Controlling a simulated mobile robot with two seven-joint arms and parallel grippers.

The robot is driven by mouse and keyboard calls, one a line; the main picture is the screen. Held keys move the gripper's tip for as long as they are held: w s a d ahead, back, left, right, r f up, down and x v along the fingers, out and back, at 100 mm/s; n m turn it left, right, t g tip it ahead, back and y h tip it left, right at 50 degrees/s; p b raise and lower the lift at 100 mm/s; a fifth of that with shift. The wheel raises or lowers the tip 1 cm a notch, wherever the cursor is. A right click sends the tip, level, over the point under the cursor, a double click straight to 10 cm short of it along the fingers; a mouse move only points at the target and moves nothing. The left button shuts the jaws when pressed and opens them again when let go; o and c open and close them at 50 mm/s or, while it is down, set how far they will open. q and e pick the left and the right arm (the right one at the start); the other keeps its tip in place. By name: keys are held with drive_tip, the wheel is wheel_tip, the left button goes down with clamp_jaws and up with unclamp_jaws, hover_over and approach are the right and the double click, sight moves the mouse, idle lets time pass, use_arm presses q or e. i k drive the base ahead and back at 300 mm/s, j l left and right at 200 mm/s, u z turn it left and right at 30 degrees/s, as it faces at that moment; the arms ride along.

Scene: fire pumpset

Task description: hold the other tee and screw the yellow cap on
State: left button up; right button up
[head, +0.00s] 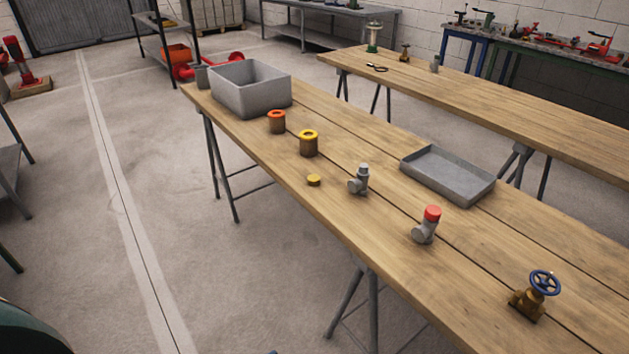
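The yellow cap (313,180) lies flat on the wooden table, near its left edge. A bare grey tee (360,180) stands upright just to its right, with a branch pointing left and no coloured cap on it. A second grey tee (423,233) stands nearer, with a red cap (432,213) on its top end. The yellow cap is apart from both tees. Neither of my grippers shows in the head view.
Bare wood surrounds both tees. A second table (500,100) stands behind.

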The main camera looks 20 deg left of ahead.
sight(359, 186)
drive_tip(key=j+z, duration=0.1)
drive_tip(key=z, duration=0.35)
drive_tip(key=j+z, duration=0.15)
drive_tip(key=z, duration=0.3)
drive_tip(key=j+z, duration=0.3)
drive_tip(key=j, duration=0.2)
drive_tip(key=j+z, duration=0.35)
drive_tip(key=j, duration=0.65)
drive_tip(key=k+j, duration=0.15)
drive_tip(key=j, duration=0.25)
drive_tip(key=j+z, duration=0.1)
drive_tip(key=j, duration=0.35)
